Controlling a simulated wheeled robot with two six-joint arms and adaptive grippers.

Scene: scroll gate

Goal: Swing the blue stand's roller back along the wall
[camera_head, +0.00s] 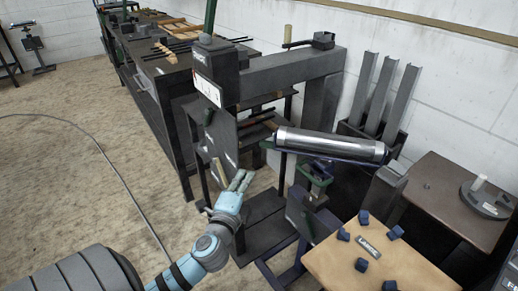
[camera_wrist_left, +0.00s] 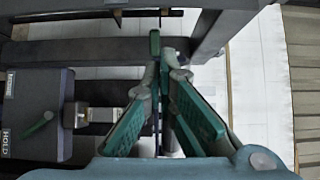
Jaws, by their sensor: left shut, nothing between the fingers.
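The roller (camera_head: 330,145) is a shiny metal cylinder with dark blue trim, lying nearly level in the middle of the head view. Its right end points toward the white wall side. The blue stand (camera_head: 308,222) is below it, with dark blue feet low in the view and partly hidden by a wooden-topped table. My left gripper (camera_head: 240,180) is to the lower left of the roller, apart from it, in front of a dark machine frame. Its fingers are shut and empty; their green pads fill the middle of the left wrist view (camera_wrist_left: 165,65). My right gripper is not in view.
A dark machine with a tall post (camera_head: 217,75) and crossbeam (camera_head: 290,75) stands behind the gripper. Blue blocks lie on the wooden-topped table (camera_head: 330,265). A brown table (camera_head: 440,190) is at right. Grey upright channels (camera_head: 380,90) stand by the wall (camera_head: 450,70). Floor at left is open, crossed by a cable.

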